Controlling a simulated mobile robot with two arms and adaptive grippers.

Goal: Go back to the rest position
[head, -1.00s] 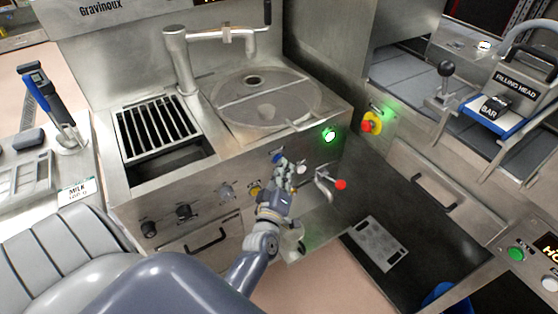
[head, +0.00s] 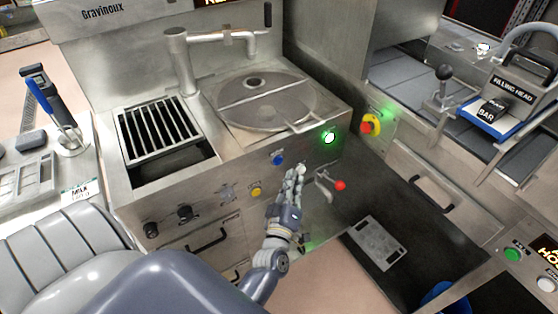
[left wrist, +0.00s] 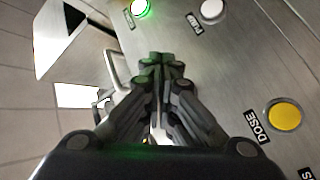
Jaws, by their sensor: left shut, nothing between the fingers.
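My left gripper (head: 296,172) is in front of the steel machine's front panel (head: 225,179). Its fingers are shut and empty. In the head view its tips overlap the small white button; I cannot tell from this view whether they touch it. In the left wrist view the closed fingertips (left wrist: 162,62) are in the middle, with the panel behind and to the right. A blue button (head: 278,159) and a yellow button (head: 257,191) show clear of the fingers in the head view. My right gripper is not in view.
A green-lit button (head: 329,137) is up and right of the gripper. A tap lever with a red knob (head: 340,185) juts out just right of it. A drawer handle (head: 207,240) is at lower left. A perforated plate (head: 376,242) lies at lower right.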

